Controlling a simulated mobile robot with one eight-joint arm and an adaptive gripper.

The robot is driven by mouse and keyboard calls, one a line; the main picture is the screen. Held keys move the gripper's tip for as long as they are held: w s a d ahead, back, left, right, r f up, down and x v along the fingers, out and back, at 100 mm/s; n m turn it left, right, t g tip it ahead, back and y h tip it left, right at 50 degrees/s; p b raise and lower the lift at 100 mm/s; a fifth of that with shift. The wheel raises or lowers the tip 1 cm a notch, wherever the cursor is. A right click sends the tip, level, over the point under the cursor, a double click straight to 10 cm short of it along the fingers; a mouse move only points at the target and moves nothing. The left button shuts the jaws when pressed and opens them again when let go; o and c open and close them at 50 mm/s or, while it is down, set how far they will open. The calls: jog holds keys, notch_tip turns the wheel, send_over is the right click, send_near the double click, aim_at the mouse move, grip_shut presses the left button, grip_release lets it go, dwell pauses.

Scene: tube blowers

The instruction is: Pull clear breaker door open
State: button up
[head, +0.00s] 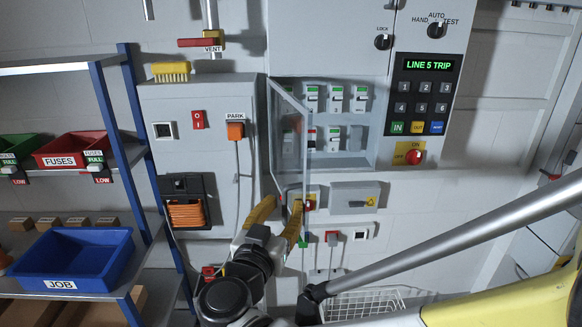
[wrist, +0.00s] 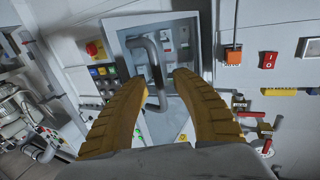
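The clear breaker door (head: 289,135) is a see-through pane in a grey frame on the breaker box (head: 372,125). In the head view it stands ajar, angled out from the box's left side, with several breakers visible to its right. In the wrist view, the picture is turned over and a bent grey bar handle (wrist: 155,75) stands in front of the box. My gripper (head: 284,204) has two yellow fingers, below the door in the head view. In the wrist view the fingers (wrist: 145,77) are spread on either side of the handle, with nothing clearly held. Contact with the door cannot be told.
A keypad panel (head: 428,95) reading LINE 5 TRIP is right of the box. A grey cabinet (head: 200,100) with a PARK plug is to its left. Shelves with a blue JOB bin (head: 70,258) stand far left. A white wire basket (head: 362,303) is below.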

jog(key=shift+w, duration=0.15)
jog(key=v, duration=1.2)
